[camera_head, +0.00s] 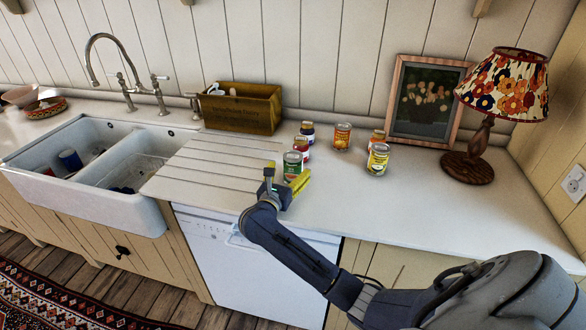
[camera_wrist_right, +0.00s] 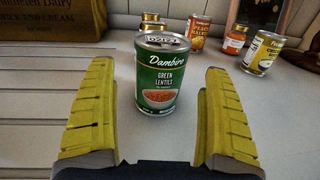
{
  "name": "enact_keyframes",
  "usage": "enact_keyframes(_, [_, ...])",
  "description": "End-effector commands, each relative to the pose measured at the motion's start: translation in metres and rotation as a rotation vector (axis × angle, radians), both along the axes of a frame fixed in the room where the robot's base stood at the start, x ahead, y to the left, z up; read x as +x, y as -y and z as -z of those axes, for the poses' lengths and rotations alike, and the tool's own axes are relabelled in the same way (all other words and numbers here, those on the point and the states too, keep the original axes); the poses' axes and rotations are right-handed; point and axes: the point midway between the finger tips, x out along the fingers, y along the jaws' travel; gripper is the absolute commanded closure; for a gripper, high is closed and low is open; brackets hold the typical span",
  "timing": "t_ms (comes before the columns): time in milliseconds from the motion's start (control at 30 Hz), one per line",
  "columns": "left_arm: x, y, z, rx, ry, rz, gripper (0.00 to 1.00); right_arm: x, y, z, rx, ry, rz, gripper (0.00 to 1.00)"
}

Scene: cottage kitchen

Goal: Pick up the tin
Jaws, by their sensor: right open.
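A green tin of lentils (camera_head: 292,163) stands upright on the white counter by the drainboard grooves. In the right wrist view the green lentils tin (camera_wrist_right: 158,75) is centred, just beyond the fingertips. My right gripper (camera_head: 286,180) is open and empty, close in front of this tin; its yellow fingers (camera_wrist_right: 152,115) lie to either side of the line to it. Other tins stand farther right: an orange-labelled tin (camera_head: 342,136) and a yellow-labelled tin (camera_head: 378,158). My left gripper is in neither view.
Jars (camera_head: 301,148) stand close behind the lentils tin. A wooden crate (camera_head: 243,108) stands behind the drainboard, and a double sink (camera_head: 140,210) is at left. A framed picture (camera_head: 424,100) and a lamp (camera_head: 480,150) stand at right. The counter's front right is clear.

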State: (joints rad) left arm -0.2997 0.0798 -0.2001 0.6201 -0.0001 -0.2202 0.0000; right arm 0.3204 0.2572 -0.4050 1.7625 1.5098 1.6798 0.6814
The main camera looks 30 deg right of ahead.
Motion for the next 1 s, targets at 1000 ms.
enact_keyframes(1000, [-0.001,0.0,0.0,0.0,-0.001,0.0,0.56,0.024,0.031,0.001,0.001,-0.001,0.0,0.55])
